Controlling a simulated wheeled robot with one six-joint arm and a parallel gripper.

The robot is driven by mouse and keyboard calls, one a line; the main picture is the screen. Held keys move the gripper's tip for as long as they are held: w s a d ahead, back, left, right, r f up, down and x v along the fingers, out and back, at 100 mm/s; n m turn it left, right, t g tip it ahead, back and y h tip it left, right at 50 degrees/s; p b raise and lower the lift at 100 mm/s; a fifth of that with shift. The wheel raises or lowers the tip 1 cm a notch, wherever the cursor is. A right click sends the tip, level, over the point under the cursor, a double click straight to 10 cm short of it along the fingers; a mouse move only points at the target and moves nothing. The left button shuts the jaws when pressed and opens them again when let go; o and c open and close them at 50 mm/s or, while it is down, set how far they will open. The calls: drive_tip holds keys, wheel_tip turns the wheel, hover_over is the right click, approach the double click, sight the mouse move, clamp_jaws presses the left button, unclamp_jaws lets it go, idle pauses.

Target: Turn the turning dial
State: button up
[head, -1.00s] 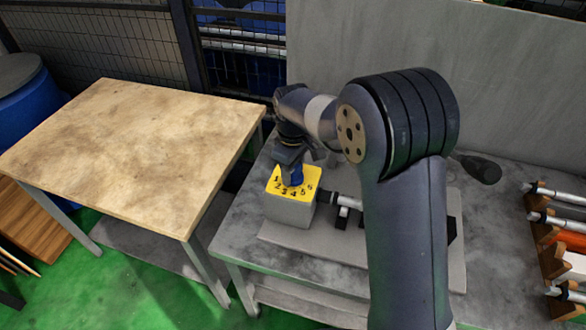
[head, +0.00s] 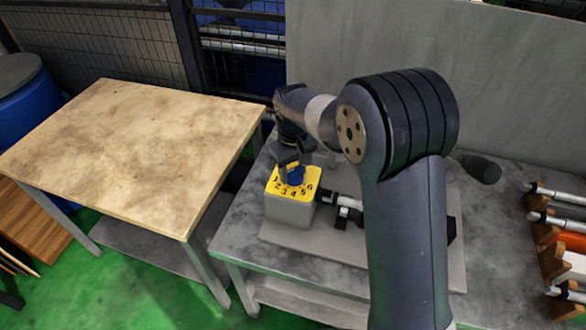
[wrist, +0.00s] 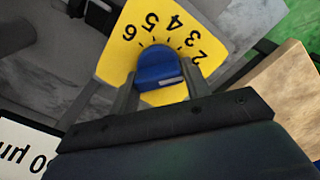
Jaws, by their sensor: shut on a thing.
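The turning dial is a blue knob (head: 295,176) on a yellow face plate (head: 287,193) with black numbers, on top of a grey box (head: 288,212). In the wrist view the blue knob (wrist: 158,68) sits between the two fingers of my gripper (wrist: 160,85), which is shut on it. The numbers 2 to 6 show on the yellow plate (wrist: 118,52) around the knob. In the head view my gripper (head: 294,168) points down onto the dial from above. The knob's pointer mark is hard to make out.
The grey box stands at the left of a grey machine table (head: 235,235), beside a white and black shaft (head: 343,202). A wooden-topped table (head: 130,150) is at the left. Shafts in wooden holders (head: 560,192) are at the right. A grey panel (head: 430,60) stands behind.

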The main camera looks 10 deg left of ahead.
sight(294, 167)
drive_tip(key=shift+m, duration=0.6)
drive_tip(key=o, duration=0.9)
drive_tip(key=shift+o, duration=0.2)
wheel_tip(294, 167, up, 11)
drive_tip(key=b, duration=0.1)
drive_tip(key=shift+f, duration=0.15)
wheel_tip(294, 167, down, 11)
drive_tip(key=shift+r+p, duration=0.15)
drive_tip(key=shift+p, duration=0.35)
